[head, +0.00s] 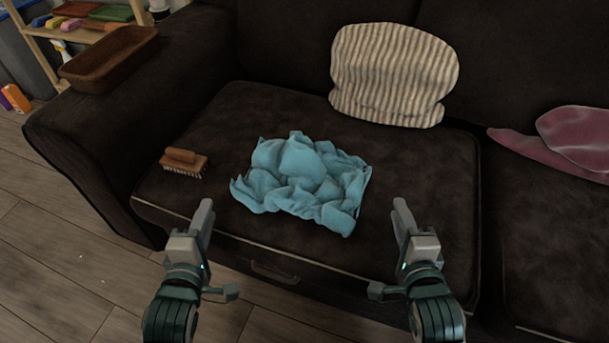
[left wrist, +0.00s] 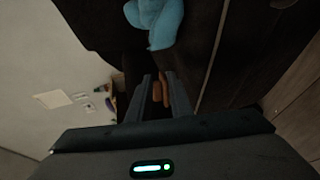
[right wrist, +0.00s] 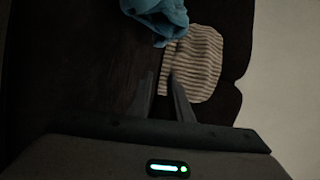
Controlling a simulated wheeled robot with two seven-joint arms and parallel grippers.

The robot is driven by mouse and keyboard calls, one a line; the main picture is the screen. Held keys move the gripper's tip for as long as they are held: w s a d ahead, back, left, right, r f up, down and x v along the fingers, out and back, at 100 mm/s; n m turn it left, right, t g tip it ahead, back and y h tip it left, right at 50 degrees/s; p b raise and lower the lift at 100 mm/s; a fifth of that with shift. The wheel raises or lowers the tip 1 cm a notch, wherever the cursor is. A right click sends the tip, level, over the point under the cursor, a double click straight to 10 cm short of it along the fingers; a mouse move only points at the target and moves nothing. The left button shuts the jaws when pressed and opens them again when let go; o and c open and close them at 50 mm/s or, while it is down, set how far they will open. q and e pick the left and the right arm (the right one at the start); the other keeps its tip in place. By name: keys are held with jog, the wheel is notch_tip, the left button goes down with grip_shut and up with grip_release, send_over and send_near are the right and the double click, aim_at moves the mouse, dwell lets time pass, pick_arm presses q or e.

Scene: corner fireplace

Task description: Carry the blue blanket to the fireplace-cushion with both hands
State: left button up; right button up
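The blue blanket (head: 300,180) lies crumpled on the dark sofa seat, between and beyond my two grippers. It also shows at the top of the left wrist view (left wrist: 158,20) and of the right wrist view (right wrist: 160,15). My left gripper (head: 206,208) is open and empty, short of the blanket's left front side. My right gripper (head: 400,208) is open and empty, to the right of the blanket. Neither touches it. A striped cushion (head: 392,75) leans on the sofa back. I cannot tell whether it is the fireplace-cushion; no fireplace is in view.
A wooden brush (head: 184,162) lies on the seat left of the blanket. A brown tray (head: 108,60) sits on the sofa arm. A shelf (head: 50,32) stands at the back left. Wooden floor (head: 60,255) is clear at the left.

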pick_arm(q)
jog(key=shift+w, duration=0.1)
pick_arm(e)
jog(key=shift+w, duration=0.1)
